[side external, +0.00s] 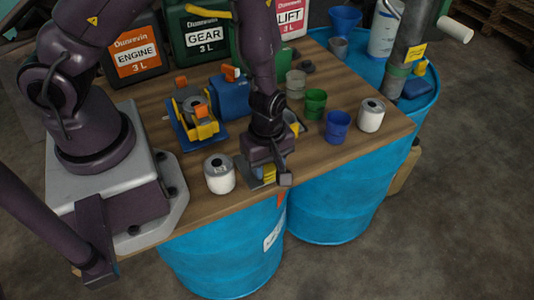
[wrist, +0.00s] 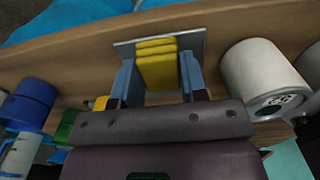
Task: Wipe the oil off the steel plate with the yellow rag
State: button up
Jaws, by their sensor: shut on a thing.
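My gripper (side external: 266,178) is low over the front edge of the wooden bench. In the wrist view, my gripper (wrist: 158,74) has its two blue fingers shut on the sides of the folded yellow rag (wrist: 157,62). A bit of the yellow rag (side external: 269,173) also shows in the side view. The steel plate (wrist: 122,49) lies flat under the rag, with its grey edge showing past it; a corner of the plate (side external: 247,179) shows left of my gripper in the side view. The rag appears to be on the plate or just above it. I see no oil; the rag and fingers hide most of the plate.
A white can (side external: 219,173) stands close left of my gripper. A blue cup (side external: 337,126), a green cup (side external: 315,103) and another white can (side external: 371,115) stand to the right. A blue and yellow device (side external: 194,118) and oil jugs (side external: 137,48) are behind. The bench edge is close in front.

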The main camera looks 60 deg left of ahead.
jog(key=shift+a+f, duration=0.3)
jog(key=shift+f, duration=0.15)
jog(key=shift+a+f, duration=0.15)
jog(key=shift+a, duration=2.5)
jog(key=shift+c, duration=0.3)
jog(key=shift+d, duration=3.05)
jog(key=shift+a+r, duration=0.1)
jog(key=shift+r, duration=4.1)
